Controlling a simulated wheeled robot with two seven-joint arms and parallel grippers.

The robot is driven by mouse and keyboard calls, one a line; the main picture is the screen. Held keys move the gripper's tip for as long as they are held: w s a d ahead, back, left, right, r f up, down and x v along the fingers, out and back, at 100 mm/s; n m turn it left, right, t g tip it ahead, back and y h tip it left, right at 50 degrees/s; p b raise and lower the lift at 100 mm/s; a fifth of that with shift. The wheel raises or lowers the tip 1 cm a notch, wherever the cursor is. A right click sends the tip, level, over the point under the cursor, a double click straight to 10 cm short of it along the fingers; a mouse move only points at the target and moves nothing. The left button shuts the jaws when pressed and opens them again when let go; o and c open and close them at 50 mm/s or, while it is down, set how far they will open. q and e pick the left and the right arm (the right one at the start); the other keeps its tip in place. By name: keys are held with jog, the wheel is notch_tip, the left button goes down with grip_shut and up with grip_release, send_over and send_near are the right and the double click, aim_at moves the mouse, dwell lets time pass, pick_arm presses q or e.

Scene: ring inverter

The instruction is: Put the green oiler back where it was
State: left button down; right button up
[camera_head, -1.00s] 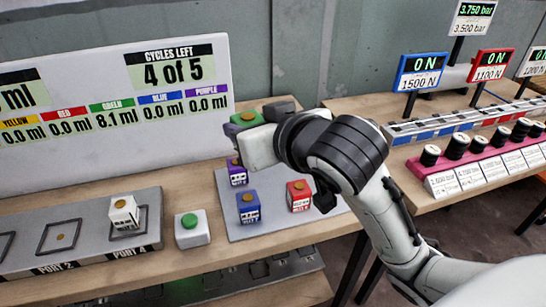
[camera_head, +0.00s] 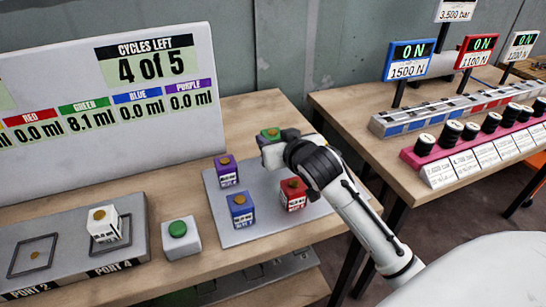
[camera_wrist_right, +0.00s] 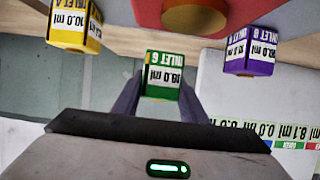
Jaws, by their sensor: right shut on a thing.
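The green oiler (camera_head: 268,134) is in my right gripper (camera_head: 275,142), near the back edge of the grey mat (camera_head: 262,229). In the right wrist view the green oiler (camera_wrist_right: 164,62) sits between the two fingers, with its label showing. I cannot tell whether its base touches the mat. The purple oiler (camera_head: 226,178), blue oiler (camera_head: 240,216) and red oiler (camera_head: 293,200) stand on the mat. A yellow oiler (camera_wrist_right: 77,24) shows in the right wrist view; the head view does not show it. My left gripper is out of view.
A white oiler (camera_head: 104,228) stands on port 4 of the grey port block (camera_head: 70,250). A green button box (camera_head: 180,240) is left of the mat. The display board (camera_head: 60,160) rises behind. Another table with a pink rack (camera_head: 470,152) is at right.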

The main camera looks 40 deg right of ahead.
aim_at(291, 179)
jog(key=shift+f+b, duration=0.3)
jog(key=shift+f, duration=2.1)
jog(key=shift+f, duration=0.1)
jog(key=shift+f, duration=0.15)
jog(key=o, duration=1.2)
jog(key=shift+r, duration=0.35)
jog(key=v, duration=1.2)
jog(key=shift+p, duration=0.3)
jog(key=shift+f, duration=0.1)
